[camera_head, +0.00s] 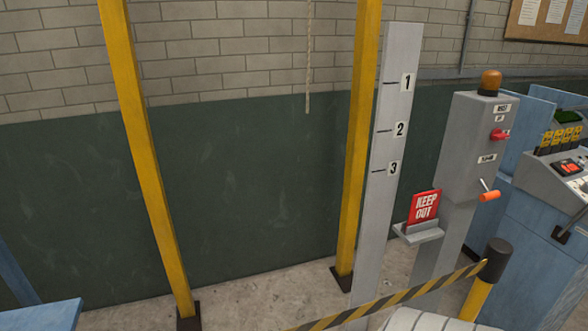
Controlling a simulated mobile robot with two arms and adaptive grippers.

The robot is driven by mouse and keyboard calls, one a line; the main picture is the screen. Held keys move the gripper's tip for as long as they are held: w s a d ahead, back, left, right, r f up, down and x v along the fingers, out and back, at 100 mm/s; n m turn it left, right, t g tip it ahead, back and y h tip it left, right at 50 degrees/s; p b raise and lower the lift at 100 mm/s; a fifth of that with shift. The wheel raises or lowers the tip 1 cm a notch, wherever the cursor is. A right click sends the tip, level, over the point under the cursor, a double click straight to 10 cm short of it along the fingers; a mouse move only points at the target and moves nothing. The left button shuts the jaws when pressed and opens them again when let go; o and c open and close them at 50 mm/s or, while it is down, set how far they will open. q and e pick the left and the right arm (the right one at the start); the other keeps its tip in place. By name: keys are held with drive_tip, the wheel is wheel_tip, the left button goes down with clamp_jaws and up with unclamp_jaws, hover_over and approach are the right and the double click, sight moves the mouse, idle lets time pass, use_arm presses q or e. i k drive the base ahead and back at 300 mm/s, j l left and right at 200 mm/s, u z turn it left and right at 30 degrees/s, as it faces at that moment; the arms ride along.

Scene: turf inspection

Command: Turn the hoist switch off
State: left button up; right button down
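The hoist switch (498,134) is a red knob on the side of a grey control box (466,140) at the right. A small label above it seems to read "HOIST"; the smaller print near it is too small to read surely. The knob looks turned roughly sideways, but I cannot tell whether that is on or off. An orange-handled crank (490,196) sits lower on the same box, and an amber lamp (491,81) is on top. Neither of my grippers is in view.
A yellow-black barrier bar (400,298) runs to a post (496,262) in front of the box. A red "KEEP OUT" sign (424,206) stands on a small shelf. Yellow uprights (150,170) and a numbered grey post (385,150) stand left. A blue console (545,230) is right.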

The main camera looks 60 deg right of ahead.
sight(497, 134)
drive_tip(key=z, duration=2.8)
